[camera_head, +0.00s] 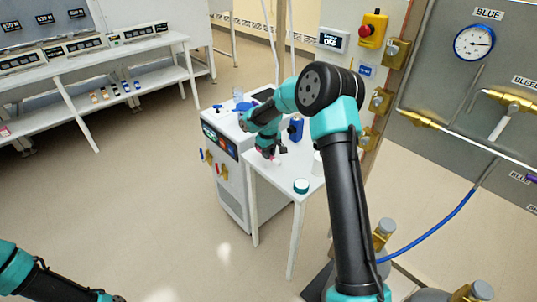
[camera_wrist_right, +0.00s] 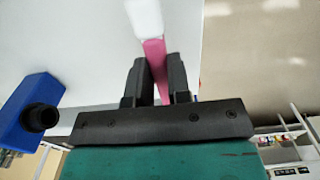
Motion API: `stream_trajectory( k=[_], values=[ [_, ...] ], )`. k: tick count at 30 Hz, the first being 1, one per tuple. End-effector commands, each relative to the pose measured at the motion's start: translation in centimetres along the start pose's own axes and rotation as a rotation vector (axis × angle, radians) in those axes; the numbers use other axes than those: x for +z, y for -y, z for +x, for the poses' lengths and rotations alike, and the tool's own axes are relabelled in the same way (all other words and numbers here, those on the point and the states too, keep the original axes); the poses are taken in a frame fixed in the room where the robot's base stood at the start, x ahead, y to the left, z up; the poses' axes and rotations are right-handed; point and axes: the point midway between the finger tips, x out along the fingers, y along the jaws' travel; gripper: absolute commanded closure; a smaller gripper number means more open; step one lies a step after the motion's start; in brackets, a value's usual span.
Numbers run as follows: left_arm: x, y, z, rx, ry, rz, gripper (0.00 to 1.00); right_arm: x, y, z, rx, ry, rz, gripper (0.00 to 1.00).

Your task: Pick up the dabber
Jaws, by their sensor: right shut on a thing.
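The dabber shows in the right wrist view as a slim piece with a pink part (camera_wrist_right: 154,52) and a white end (camera_wrist_right: 145,15). My right gripper (camera_wrist_right: 156,62) is shut on the pink part, with one dark finger on each side. The white end points away from the gripper, over a pale surface. In the head view my right gripper (camera_head: 270,150) is over the small white table, and the dabber is too small there to make out clearly. My left arm shows only at the bottom left corner, and its gripper is out of view.
A blue bottle (camera_head: 296,128) stands on the white table (camera_head: 281,187); a blue bottle with a black cap (camera_wrist_right: 30,110) shows left of my gripper in the wrist view. A teal-topped round container (camera_head: 301,186) is near the table's front. A white cabinet (camera_head: 232,187) adjoins it.

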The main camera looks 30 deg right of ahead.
Motion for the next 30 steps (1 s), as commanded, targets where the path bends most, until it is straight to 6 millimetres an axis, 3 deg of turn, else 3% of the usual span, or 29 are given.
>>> stream_trajectory(
  k=[18,30],
  values=[
    [0.0,0.0,0.0,0.0,0.0,0.0,0.57,8.6,8.3,-1.2,0.0,0.0,-0.003,1.0],
    [0.0,0.0,0.0,0.0,0.0,0.0,0.57,10.6,10.2,-1.4,0.001,-0.002,0.0,1.0]
  ],
)
